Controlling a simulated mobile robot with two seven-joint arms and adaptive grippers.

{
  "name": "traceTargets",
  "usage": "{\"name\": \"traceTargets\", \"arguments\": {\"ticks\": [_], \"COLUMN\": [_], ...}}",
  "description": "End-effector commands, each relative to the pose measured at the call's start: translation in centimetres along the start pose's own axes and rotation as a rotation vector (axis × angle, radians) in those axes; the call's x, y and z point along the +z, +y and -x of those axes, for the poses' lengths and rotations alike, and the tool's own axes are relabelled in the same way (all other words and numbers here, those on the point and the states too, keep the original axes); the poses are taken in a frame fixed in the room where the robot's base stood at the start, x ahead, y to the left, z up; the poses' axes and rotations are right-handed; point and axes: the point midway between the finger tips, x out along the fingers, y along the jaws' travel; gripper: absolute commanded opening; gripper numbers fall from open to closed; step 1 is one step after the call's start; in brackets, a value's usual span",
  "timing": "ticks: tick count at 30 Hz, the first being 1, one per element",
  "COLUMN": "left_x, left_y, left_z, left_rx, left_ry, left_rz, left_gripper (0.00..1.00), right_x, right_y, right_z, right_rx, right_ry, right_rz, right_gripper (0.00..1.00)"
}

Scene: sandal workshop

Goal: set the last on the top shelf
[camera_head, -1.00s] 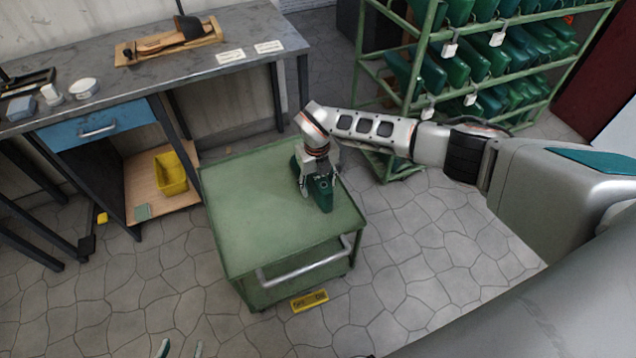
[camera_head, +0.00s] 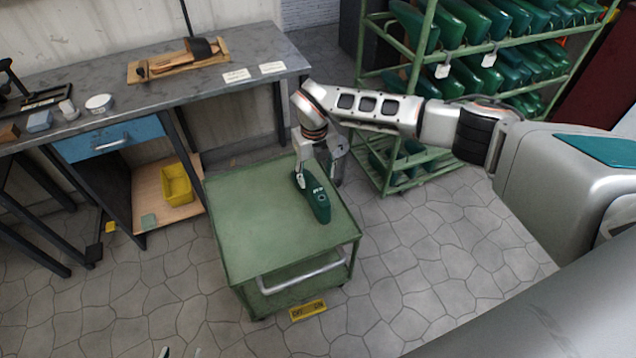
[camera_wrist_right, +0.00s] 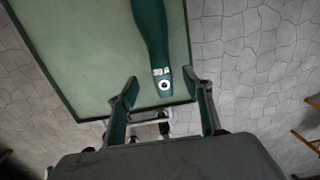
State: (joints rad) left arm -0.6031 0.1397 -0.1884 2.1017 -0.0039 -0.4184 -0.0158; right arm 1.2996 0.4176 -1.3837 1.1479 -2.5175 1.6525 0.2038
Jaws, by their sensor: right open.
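A dark green last (camera_head: 316,200) lies on the flat top of the green trolley (camera_head: 245,215), near its right side. It also shows in the right wrist view (camera_wrist_right: 152,30), with a white-ringed hole and a small white marking at its near end. My right gripper (camera_head: 319,176) is at the far end of the last. Its spread fingers (camera_wrist_right: 160,80) sit either side of that end, apart from it. Only a small tip of my left gripper (camera_head: 164,352) shows at the bottom edge. Its jaws are mostly out of frame.
A green rack (camera_head: 362,75) with several rows of green lasts stands behind my right arm. A workbench (camera_head: 200,85) with a blue drawer (camera_head: 110,138) and tools stands at the left. A yellow bin (camera_head: 177,185) sits on its lower shelf. The trolley's left half is clear.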

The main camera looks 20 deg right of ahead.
Motion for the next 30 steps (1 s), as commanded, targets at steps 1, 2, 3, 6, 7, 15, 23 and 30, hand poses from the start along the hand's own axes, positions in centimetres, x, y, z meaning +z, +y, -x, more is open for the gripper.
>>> {"name": "traceTargets", "arguments": {"ticks": [1, 2, 3, 6, 7, 15, 23, 30], "left_x": [0.1, 0.2, 0.4, 0.6, 0.6, 0.4, 0.0, -0.1], "left_y": [0.0, 0.1, 0.1, 0.2, 0.2, 0.2, 0.1, 0.1], "left_z": [0.1, 0.2, 0.2, 0.2, 0.2, 0.1, 0.1, 0.1], "left_rx": [0.001, 0.001, 0.002, 0.003, 0.003, 0.005, 0.004, 0.004], "left_ry": [-0.004, -0.006, -0.009, -0.012, -0.012, -0.008, 0.000, 0.002], "left_rz": [0.000, 0.000, 0.000, 0.000, 0.000, -0.004, -0.007, -0.007], "left_gripper": [0.40, 0.40, 0.40, 0.40, 0.40, 0.40, 0.40, 0.40], "right_x": [0.0, 0.0, 0.0, -0.2, -0.4, -8.3, -18.4, -19.1], "right_y": [0.0, 0.0, 0.0, 0.1, 0.4, 13.3, 30.2, 33.3], "right_z": [0.5, 0.6, 0.7, 0.7, 0.6, -3.0, 2.7, 11.2], "right_rx": [0.000, 0.000, 0.000, 0.003, 0.009, 0.391, 1.097, 1.604], "right_ry": [-0.002, -0.001, 0.000, 0.004, 0.006, 0.102, 0.173, 0.152], "right_rz": [0.001, 0.001, 0.001, 0.002, 0.004, 0.093, -0.027, -0.460], "right_gripper": [0.50, 0.50, 0.50, 0.50, 0.50, 0.50, 0.50, 0.50]}}
